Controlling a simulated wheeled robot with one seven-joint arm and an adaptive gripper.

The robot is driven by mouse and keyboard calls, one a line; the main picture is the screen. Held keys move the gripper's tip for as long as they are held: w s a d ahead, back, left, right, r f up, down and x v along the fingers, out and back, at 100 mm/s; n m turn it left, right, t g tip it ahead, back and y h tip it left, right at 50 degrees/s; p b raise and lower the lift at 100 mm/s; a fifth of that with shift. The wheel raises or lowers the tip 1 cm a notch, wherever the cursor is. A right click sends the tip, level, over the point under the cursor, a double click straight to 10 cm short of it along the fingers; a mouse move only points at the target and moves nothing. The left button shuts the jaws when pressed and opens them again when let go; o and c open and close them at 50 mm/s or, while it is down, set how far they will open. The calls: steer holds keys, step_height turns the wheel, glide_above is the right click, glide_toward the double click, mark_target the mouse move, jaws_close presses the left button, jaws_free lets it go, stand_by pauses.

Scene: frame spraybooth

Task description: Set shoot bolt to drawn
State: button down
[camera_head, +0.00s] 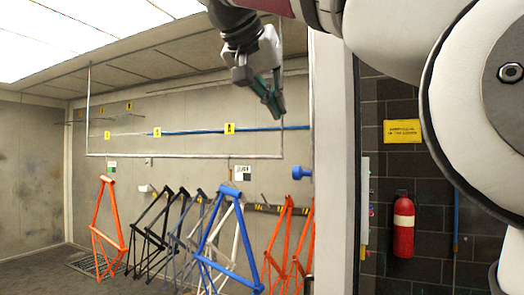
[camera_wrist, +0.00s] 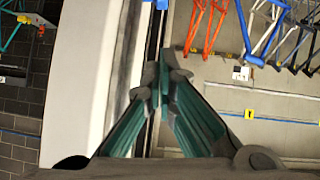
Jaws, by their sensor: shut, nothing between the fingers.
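I cannot make out the shoot bolt for certain in either view. A blue knob-like piece (camera_head: 302,172) shows beside the left edge of the pale door post (camera_head: 334,170) in the head view. A small blue piece (camera_wrist: 160,4) at the top edge of the wrist view may be the same thing; it is cut off there. My gripper (camera_head: 272,100), with green fingers and dark tips, is raised above and left of the blue piece in the head picture, apart from it. In the wrist view the fingertips (camera_wrist: 164,76) meet, with nothing held, over the dark strip along the post.
Orange, black, white and blue bicycle frames (camera_head: 222,240) stand along the booth's back wall. A blue rail (camera_head: 190,131) with yellow tags crosses that wall. Right of the post, a red extinguisher (camera_head: 403,225) and a yellow sign (camera_head: 402,131) are on a dark block wall.

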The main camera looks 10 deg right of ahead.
glide_above(295, 173)
step_height(295, 173, down, 5)
steer(key=shift+a+f+p, duration=0.1)
steer(key=shift+f+p, duration=0.35)
steer(key=shift+f, duration=1.45)
step_height(295, 173, down, 4)
steer(key=b, duration=0.3)
steer(key=shift+w+b, duration=0.1)
steer(key=shift+b, duration=0.3)
steer(key=shift+f+b, duration=0.55)
steer(key=shift+f, duration=0.1)
steer(key=shift+r, duration=0.1)
